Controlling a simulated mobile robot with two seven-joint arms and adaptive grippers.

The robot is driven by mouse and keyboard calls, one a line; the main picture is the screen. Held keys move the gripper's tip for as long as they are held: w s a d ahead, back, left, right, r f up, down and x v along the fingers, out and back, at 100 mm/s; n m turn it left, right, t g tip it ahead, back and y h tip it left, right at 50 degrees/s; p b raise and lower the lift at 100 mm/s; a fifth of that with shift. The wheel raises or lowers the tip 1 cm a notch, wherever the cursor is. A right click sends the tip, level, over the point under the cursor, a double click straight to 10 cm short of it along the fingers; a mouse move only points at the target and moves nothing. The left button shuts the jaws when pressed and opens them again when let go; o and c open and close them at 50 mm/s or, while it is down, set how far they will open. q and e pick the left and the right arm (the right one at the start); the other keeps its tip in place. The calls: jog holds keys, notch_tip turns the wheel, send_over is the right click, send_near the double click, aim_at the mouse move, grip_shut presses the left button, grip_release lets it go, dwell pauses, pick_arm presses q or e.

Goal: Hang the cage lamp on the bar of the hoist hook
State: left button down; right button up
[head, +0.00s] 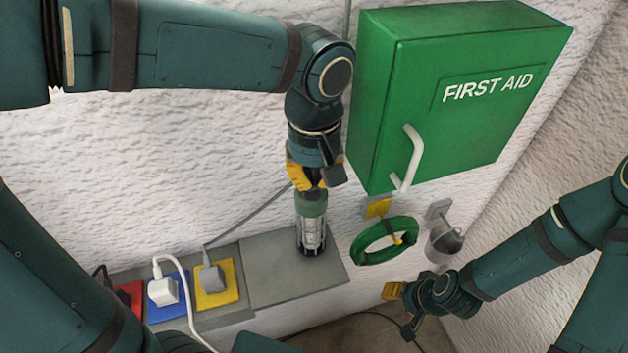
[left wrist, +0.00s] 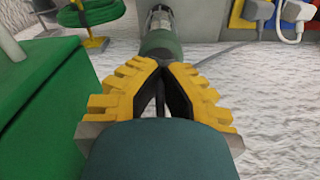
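The cage lamp (head: 312,236) has a green handle on top and a wire cage below. It stands upright, its foot at the grey ledge (head: 290,275); I cannot tell whether it touches. My left gripper (head: 312,184) is directly above it, fingers pointing down at the handle's end. In the left wrist view the fingertips (left wrist: 164,65) come together at the green handle (left wrist: 160,45), closed on its narrow end. My right gripper (head: 393,291) is low at the right, away from the lamp; its opening is unclear. I cannot make out the hoist hook in either view.
A green first aid cabinet (head: 455,90) juts out right of my left gripper. A green hose coil (head: 386,241) and a grey bucket (head: 444,244) hang below it. Plugs sit in red, blue (head: 166,293) and yellow (head: 215,284) sockets; a grey cord rises from the yellow one.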

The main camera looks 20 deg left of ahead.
pick_arm(q)
jog(key=shift+w+f, duration=0.1)
jog(key=shift+f, duration=0.5)
jog(key=shift+f, duration=0.2)
jog(key=c, duration=1.1)
grip_release()
jog(key=shift+c, duration=0.2)
jog(key=r+p, duration=0.1)
jog(key=r, duration=1.1)
jog(key=shift+s+r, duration=0.2)
jog(key=shift+d, duration=0.1)
